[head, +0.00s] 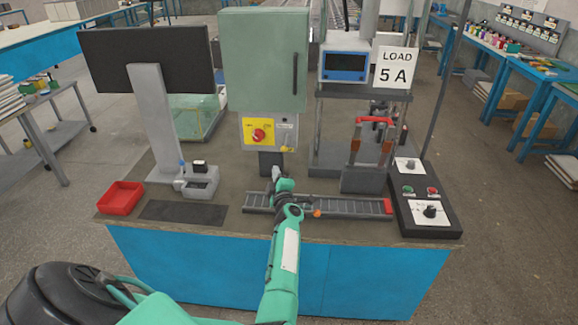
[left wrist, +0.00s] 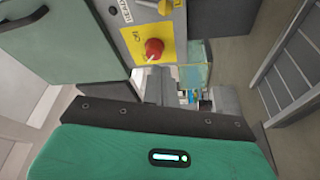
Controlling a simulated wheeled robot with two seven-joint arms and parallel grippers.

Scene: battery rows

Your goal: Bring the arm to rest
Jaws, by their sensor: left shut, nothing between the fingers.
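My left arm is green and reaches in from the bottom of the head view. My left gripper (head: 276,173) is shut and empty, above the dark rail tray (head: 345,205) and in front of the grey-green cabinet (head: 263,60). In the left wrist view the green wrist body fills the bottom, and a red knob (left wrist: 154,48) on a yellow plate is ahead of it. The same red knob (head: 258,135) shows below the cabinet in the head view. A gap between gripper and panel cannot be judged exactly. My right gripper is not in view.
A red tray (head: 121,198) and a dark mat (head: 183,212) lie at the bench's left front. A black monitor (head: 148,70) stands behind them. A red-handled switch (head: 374,135) and a control box (head: 425,195) stand to the right. The bench's front edge is below the rail tray.

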